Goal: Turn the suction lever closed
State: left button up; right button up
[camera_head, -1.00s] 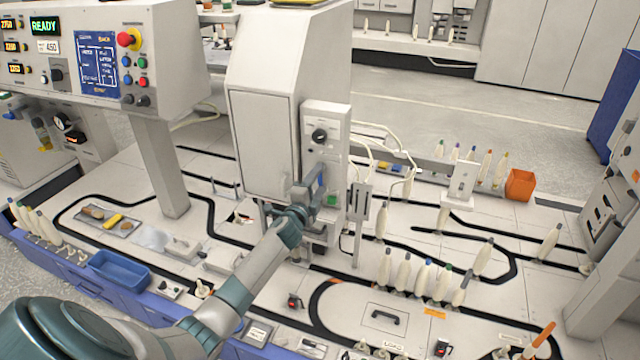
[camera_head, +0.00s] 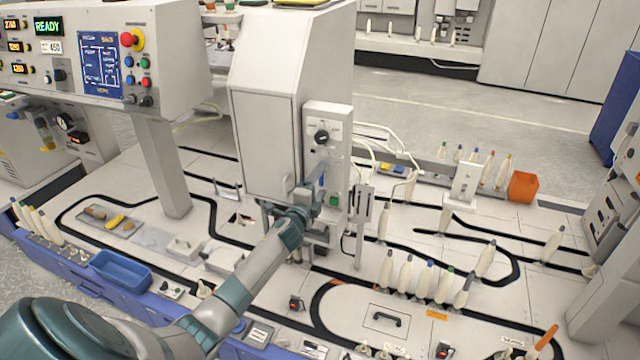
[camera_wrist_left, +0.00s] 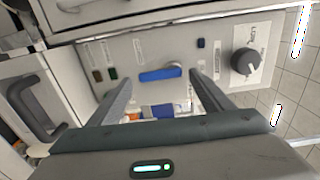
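The suction lever is a blue bar (camera_wrist_left: 160,74) on the grey front panel of the machine cabinet. In the left wrist view it lies sideways, near level, between my fingertips in the picture. In the head view a bit of blue lever (camera_head: 322,173) shows beside the gripper, partly hidden. My left gripper (camera_head: 312,187) is at the panel, under the black knob. In the left wrist view its two fingers (camera_wrist_left: 161,84) are apart, with nothing held between them. I cannot tell whether they touch the panel. My right gripper is not in view.
A black knob (camera_wrist_left: 243,61) sits on the same panel (camera_head: 340,120). The white cabinet (camera_head: 265,140) stands left of the panel. Pale hoses (camera_head: 385,135) run to its right. Several bobbins (camera_head: 405,272) stand on the track.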

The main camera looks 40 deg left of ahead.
pick_arm(q)
jog(key=shift+s, duration=0.15)
jog(key=shift+s+d, duration=0.15)
jog(key=shift+s, duration=0.35)
jog(key=b+v, duration=0.1)
jog(key=v, duration=1.5)
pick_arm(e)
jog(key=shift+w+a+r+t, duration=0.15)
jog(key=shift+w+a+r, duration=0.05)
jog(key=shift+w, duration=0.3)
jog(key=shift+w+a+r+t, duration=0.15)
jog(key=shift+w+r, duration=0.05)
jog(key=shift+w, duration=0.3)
pick_arm(q)
jog(key=shift+d, duration=0.1)
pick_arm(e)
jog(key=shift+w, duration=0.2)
